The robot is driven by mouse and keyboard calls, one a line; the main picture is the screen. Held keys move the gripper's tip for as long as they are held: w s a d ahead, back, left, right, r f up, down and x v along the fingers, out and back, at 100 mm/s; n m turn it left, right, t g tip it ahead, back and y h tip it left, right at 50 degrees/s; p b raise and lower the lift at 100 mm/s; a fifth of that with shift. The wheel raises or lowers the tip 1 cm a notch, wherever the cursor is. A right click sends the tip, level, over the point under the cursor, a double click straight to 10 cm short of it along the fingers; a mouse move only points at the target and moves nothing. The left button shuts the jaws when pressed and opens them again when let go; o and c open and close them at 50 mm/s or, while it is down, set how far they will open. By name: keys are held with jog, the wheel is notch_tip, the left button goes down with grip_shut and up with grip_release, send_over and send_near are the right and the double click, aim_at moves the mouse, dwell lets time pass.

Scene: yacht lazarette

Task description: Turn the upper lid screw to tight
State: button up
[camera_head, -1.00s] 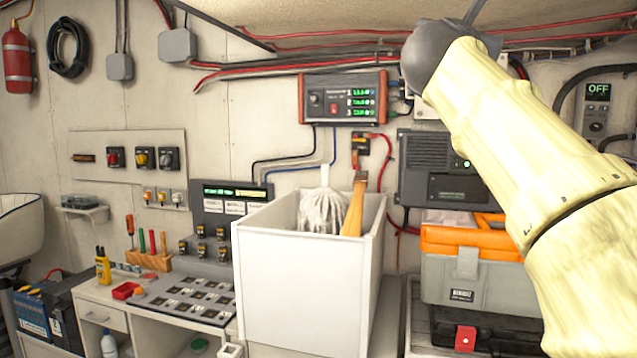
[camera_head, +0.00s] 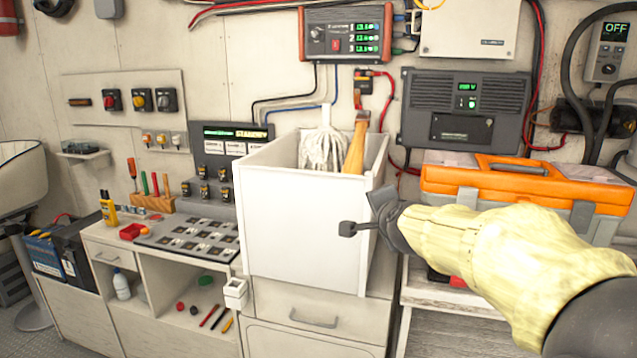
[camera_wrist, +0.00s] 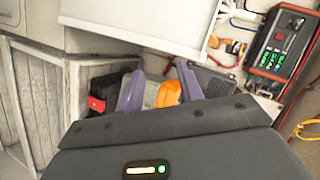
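My gripper (camera_head: 362,228) is in front of the lower right edge of the white bin in the head view. In the wrist view its two purple-grey fingers (camera_wrist: 160,76) stand apart with nothing held between them. A black wall unit (camera_head: 465,108) with a lit display has a small cover plate (camera_head: 462,128) on its front. A pale wall box (camera_head: 470,30) hangs above it, cut by the top edge of the picture. I cannot make out the upper lid screw on either one. My gripper is below and to the left of both, apart from them.
The white bin (camera_head: 300,220) holds a mop head (camera_head: 325,150) and a wooden handle (camera_head: 356,145). An orange and grey toolbox (camera_head: 450,178) stands to the right, partly behind my arm. A red-ended power supply (camera_head: 346,35) and loose cables are on the wall. A workbench is at left.

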jog(key=s+d+f+n+g, duration=0.3)
jog(key=s+f+n+g, duration=0.8)
jog(key=s+f, duration=1.4)
notch_tip(320, 180, down, 3)
jog(key=shift+s+f+n, duration=0.2)
jog(key=shift+s+n, duration=0.15)
jog(key=shift+n, duration=0.65)
